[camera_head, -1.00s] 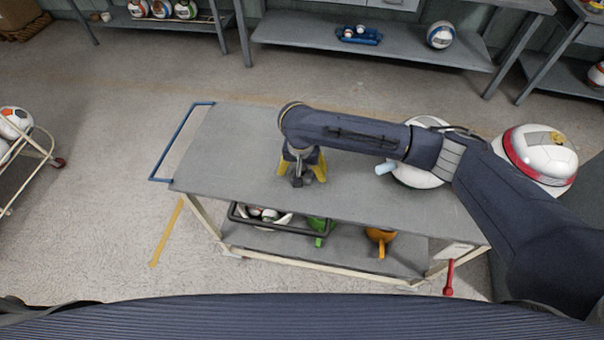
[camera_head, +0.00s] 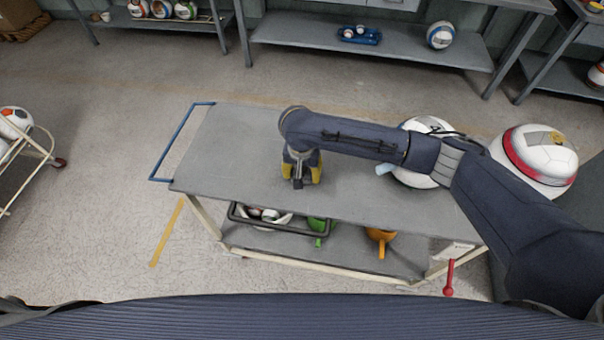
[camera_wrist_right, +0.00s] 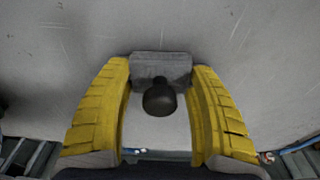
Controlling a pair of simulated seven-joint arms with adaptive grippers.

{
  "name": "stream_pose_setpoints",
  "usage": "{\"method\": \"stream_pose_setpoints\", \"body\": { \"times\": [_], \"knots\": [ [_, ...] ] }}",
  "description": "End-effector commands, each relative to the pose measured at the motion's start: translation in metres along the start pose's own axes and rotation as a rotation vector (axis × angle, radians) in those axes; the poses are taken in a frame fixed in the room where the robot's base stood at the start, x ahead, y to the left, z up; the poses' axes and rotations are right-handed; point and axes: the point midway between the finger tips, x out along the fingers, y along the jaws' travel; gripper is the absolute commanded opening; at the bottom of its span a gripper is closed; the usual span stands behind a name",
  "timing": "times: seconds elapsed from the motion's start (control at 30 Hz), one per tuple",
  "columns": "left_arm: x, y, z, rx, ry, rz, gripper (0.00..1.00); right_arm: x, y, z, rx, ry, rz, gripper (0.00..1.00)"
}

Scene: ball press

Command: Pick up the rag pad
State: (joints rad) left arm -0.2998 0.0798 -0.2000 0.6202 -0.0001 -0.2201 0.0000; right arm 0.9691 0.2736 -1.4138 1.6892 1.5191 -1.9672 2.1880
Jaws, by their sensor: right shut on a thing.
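The rag pad is a grey block with a dark rounded knob; it shows in the right wrist view (camera_wrist_right: 160,64) between the fingers. In the head view a small dark part of it (camera_head: 298,184) shows at my fingers, the rest hidden by my wrist. My right gripper (camera_wrist_right: 160,80), with yellow fingers, is shut on the rag pad, one finger at each side. In the head view the gripper (camera_head: 302,170) points down over the middle of the grey cart top (camera_head: 225,150). I cannot tell if the pad is clear of the surface. My left gripper is not in view.
A white ball (camera_head: 414,180) sits on the cart's right part, partly behind my arm, with a light blue piece (camera_head: 384,168) beside it. A larger red-and-white ball shape (camera_head: 535,160) stands further right. The cart top's left side is clear. A lower shelf (camera_head: 345,250) holds several items.

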Motion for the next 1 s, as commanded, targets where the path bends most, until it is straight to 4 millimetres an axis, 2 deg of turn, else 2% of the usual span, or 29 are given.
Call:
{"method": "stream_pose_setpoints", "body": {
  "times": [0.27,0.47,0.63,1.0],
  "knots": [
    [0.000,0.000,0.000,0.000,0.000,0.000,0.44,-0.002,0.000,-0.001,0.000,0.001,0.000,0.29],
    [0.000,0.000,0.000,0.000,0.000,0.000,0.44,-0.015,0.000,-0.003,0.000,0.003,0.000,0.29],
    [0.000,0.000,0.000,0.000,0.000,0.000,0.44,-0.044,0.000,-0.007,-0.002,0.005,-0.002,0.29],
    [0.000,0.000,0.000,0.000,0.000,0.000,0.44,-0.124,0.000,-0.017,-0.001,0.007,0.000,0.29]
  ]
}}
